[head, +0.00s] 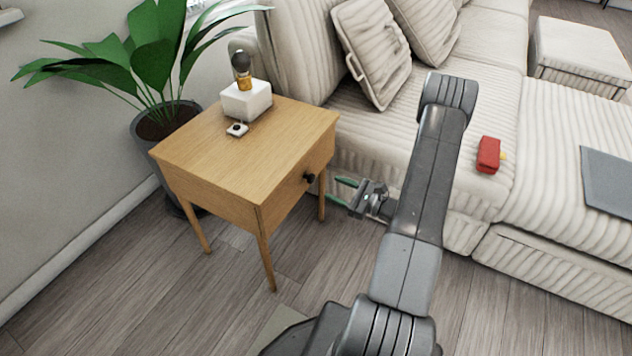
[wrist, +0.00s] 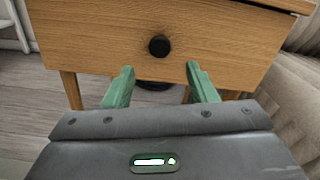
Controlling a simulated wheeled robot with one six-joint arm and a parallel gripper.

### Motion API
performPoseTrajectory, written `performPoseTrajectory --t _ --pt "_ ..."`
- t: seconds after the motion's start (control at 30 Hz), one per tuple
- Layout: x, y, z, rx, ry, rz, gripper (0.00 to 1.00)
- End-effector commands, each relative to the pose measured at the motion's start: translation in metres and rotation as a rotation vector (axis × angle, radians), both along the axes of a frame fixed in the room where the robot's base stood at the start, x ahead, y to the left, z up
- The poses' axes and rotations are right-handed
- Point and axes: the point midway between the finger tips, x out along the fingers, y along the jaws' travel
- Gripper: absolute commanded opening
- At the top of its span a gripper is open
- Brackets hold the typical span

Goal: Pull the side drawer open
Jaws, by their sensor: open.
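The side drawer (head: 289,190) is the wooden front of a small side table (head: 247,146) with thin legs. It looks shut. A round black knob (head: 309,178) sits on its front. In the wrist view the drawer front (wrist: 100,40) fills the upper part, with the knob (wrist: 159,46) near the middle. My gripper (head: 341,190) is open and empty, just right of the knob in the head view. In the wrist view its green fingertips (wrist: 160,70) stand apart, below the knob to its left and right, not closed on it.
A white block lamp (head: 246,99) and a small white item (head: 237,129) stand on the tabletop. A potted plant (head: 158,117) is behind left. The sofa (head: 440,130), with a red object (head: 488,155), is on the right. Floor (head: 330,265) in front is clear.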

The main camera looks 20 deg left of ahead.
Motion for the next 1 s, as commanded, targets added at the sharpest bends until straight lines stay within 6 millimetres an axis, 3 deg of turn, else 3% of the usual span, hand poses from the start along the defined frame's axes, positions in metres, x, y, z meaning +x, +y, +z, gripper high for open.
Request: performPoseTrajectory --t 0.1,0.33,0.5,0.8,0.83,1.0 --pt "0.001 0.028 -0.002 0.000 -0.003 0.005 0.52" --pt "0.004 0.066 -0.001 -0.001 -0.002 0.003 0.52" --pt "0.006 0.078 0.000 -0.001 -0.001 0.002 0.52" --pt "0.006 0.081 0.000 0.000 -0.001 0.001 0.52" --pt "0.006 0.081 0.000 0.000 -0.001 0.001 0.50" --pt "0.006 0.080 0.000 0.000 -0.001 0.001 0.17"
